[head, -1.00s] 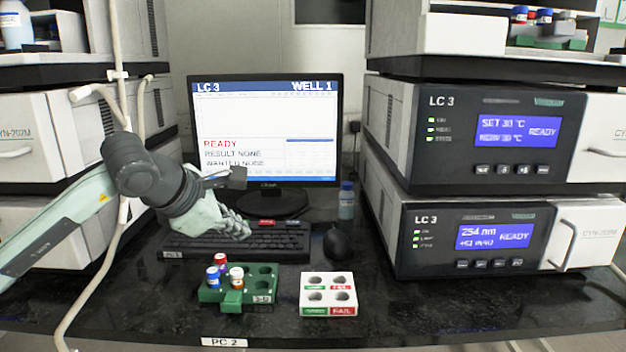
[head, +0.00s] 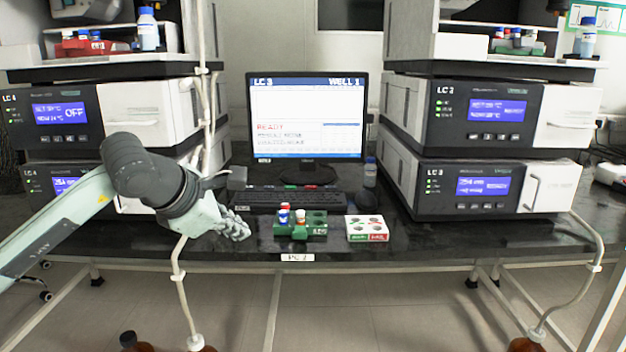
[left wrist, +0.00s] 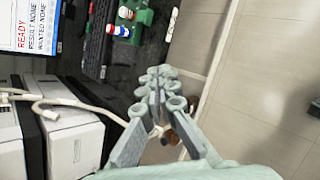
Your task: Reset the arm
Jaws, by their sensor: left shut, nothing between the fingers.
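My left gripper (head: 236,228) is shut and empty. In the head view it hangs at the front edge of the dark bench (head: 400,232), left of the green vial rack (head: 312,228). In the left wrist view the closed fingers (left wrist: 160,88) point toward the bench edge, apart from the rack (left wrist: 141,20). The rack holds a few small vials with red, blue and white caps. My right gripper is not in view.
A monitor (head: 307,118) reading READY and a keyboard (head: 290,198) stand behind the rack. LC instrument stacks (head: 490,150) flank them. A pale tube (head: 179,275) hangs over the front edge near my left gripper. Brown bottles stand on the floor below.

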